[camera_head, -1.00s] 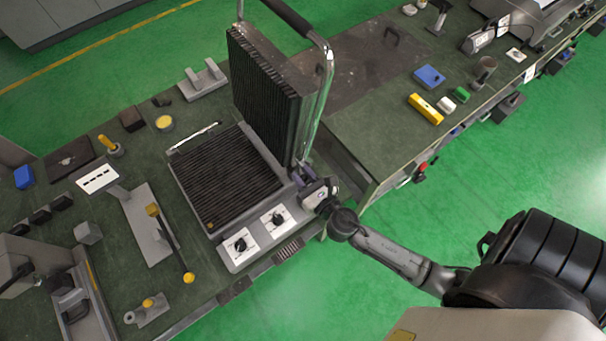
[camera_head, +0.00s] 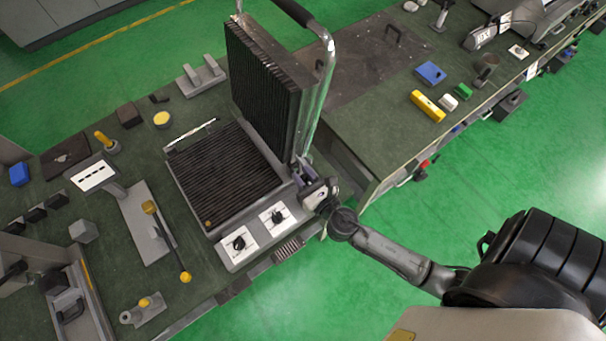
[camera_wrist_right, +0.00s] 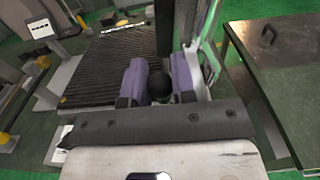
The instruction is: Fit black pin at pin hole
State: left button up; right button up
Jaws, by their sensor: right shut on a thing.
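My right gripper (camera_head: 303,172) is at the front right corner of the open heating element (camera_head: 224,170), by the hinge side of its raised ribbed lid (camera_head: 262,95). In the right wrist view its two purple fingers (camera_wrist_right: 159,85) are shut on a round black thing (camera_wrist_right: 159,88), which looks like the end of the black pin. The rest of the pin and the pin hole are hidden by the gripper and the lid. I cannot tell whether the pin is inside the hole. My left gripper is not in view.
The heating element has two knobs (camera_head: 240,243) on its front panel. A lever with yellow ends (camera_head: 168,240) lies to its left. The metal lid handle (camera_head: 327,80) rises beside my gripper. A second table (camera_head: 400,140) stands to the right.

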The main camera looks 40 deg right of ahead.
jog(key=shift+f+b, duration=0.55)
jog(key=shift+f, duration=0.15)
jog(key=o, duration=0.7)
jog(key=shift+o, duration=1.4)
jog(key=shift+a, duration=0.15)
jog(key=shift+f, duration=0.1)
